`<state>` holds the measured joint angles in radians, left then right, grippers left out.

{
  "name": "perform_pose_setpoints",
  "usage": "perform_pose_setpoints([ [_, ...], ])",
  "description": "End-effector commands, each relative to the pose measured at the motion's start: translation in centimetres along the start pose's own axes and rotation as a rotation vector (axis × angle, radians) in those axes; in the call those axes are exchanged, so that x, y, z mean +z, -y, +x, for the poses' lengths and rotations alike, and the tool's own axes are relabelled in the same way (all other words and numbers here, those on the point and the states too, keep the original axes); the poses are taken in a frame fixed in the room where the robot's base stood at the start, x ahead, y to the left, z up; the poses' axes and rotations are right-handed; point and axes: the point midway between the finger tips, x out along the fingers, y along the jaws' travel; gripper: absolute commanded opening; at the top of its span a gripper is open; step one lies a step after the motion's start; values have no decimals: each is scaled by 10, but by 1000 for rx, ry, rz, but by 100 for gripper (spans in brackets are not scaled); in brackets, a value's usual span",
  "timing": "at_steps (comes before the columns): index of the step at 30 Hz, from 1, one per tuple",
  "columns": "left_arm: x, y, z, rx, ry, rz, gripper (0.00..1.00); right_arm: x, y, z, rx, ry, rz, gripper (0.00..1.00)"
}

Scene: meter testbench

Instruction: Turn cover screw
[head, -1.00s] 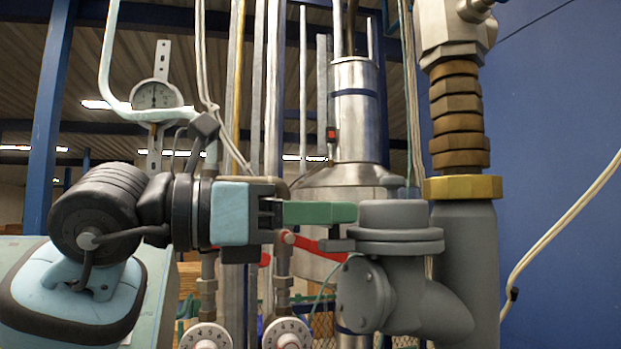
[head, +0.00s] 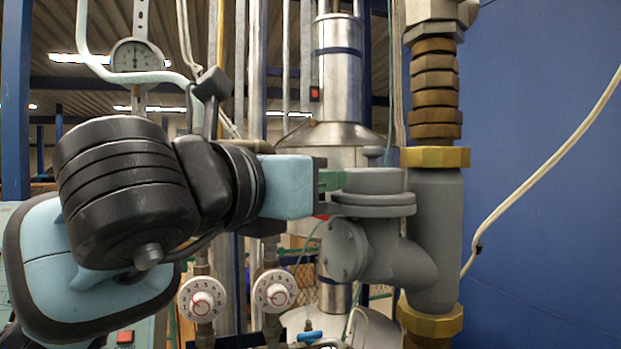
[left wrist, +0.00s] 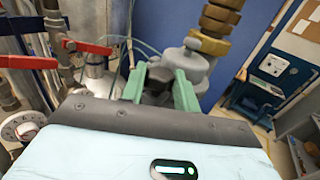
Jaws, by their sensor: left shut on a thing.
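A grey valve body (head: 385,245) with a round, flanged cover (head: 372,184) stands right of centre in the head view. My left gripper (head: 331,182) reaches in from the left, its green fingers against the cover's left side. My right gripper is not in view.
A brass-coloured threaded pipe (head: 435,95) rises beside the valve body. Two white dials (head: 274,292) (head: 202,299) sit below my left arm. A pressure gauge (head: 137,56) is at upper left. Red handles (left wrist: 86,47) show in the wrist view. The blue wall (head: 545,130) lies to the right.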

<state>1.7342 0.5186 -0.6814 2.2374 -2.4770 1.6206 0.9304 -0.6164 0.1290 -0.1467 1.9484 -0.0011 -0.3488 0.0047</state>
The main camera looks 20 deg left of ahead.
Motion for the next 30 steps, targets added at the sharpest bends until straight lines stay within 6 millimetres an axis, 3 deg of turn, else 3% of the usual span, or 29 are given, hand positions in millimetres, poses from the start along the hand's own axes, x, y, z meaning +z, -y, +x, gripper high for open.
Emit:
perform_pose_setpoints([
  [11,1,0,0,5,3,0,8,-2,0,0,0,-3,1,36],
  [12,1,0,0,5,3,0,32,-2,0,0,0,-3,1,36],
  [17,1,0,0,5,2,0,53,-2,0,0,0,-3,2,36],
  [26,0,0,-1,5,1,0,53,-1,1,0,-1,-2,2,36],
  [30,0,0,-13,3,2,0,53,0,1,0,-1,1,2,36],
])
